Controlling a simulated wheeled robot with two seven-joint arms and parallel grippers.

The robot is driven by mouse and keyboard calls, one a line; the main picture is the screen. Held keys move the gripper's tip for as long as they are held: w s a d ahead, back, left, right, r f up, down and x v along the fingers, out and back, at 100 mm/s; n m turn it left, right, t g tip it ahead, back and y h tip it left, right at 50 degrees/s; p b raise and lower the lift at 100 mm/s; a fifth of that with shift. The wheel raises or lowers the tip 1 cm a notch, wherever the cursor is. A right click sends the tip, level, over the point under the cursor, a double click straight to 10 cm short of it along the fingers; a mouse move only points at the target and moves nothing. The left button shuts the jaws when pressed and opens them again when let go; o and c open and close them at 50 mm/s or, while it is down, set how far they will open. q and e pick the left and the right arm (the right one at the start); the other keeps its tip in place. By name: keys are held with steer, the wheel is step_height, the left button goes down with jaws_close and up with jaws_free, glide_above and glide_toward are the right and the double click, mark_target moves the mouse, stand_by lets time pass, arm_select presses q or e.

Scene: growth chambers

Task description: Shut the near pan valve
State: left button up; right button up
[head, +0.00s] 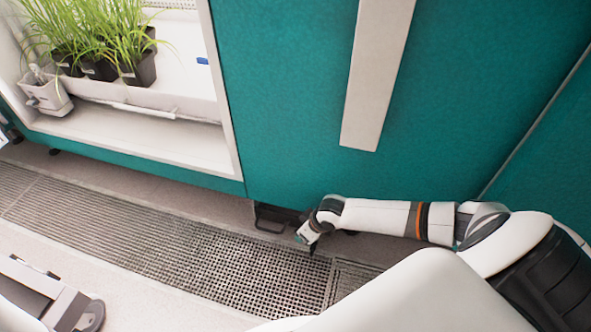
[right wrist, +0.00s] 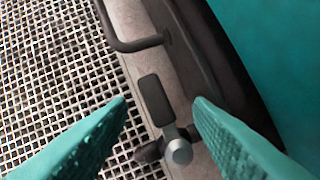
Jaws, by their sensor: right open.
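In the right wrist view the valve has a dark flat lever (right wrist: 154,99) and a round grey metal pivot (right wrist: 179,151). It sits beside the dark pan (right wrist: 190,45). The lever extends from the pivot roughly along the pan's front. My right gripper (right wrist: 161,101) is open, its teal fingers on either side of the lever, with no clear contact visible. In the head view my right gripper (head: 308,238) is low by the dark pan (head: 272,217) under the teal chamber; the valve is not distinguishable there. My left gripper is not in view.
A bent dark pan handle (right wrist: 130,46) is near the lever. Floor grating (head: 200,250) runs along the chamber base. The teal door (head: 290,100) has a long pale handle (head: 376,75). Potted grass (head: 140,68) stands in the open chamber at left.

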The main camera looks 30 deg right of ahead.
steer(key=shift+f+b, duration=0.1)
steer(key=shift+b, duration=0.3)
steer(key=n+b, duration=0.1)
steer(key=b, duration=0.4)
steer(key=shift+f+y+b, duration=0.1)
steer(key=shift+y+b, duration=0.2)
steer(key=shift+b, duration=0.1)
steer(key=p+v, duration=1.3)
steer(key=p, duration=0.3)
steer(key=w+a+r+n+t+y, duration=0.1)
steer(key=w+a+r+t+y, duration=0.1)
steer(key=a+r, duration=0.4)
steer(key=w+a+r+n+t+y+p, duration=0.1)
steer(key=a+r+t+y, duration=0.2)
steer(key=a+r, duration=0.4)
steer(key=a+y, duration=0.1)
steer(key=a, duration=0.4)
steer(key=shift+w+a+r+t+y+p, duration=0.25)
steer(key=shift+w+r+t+y+p, duration=0.05)
steer(key=shift+w+y, duration=0.1)
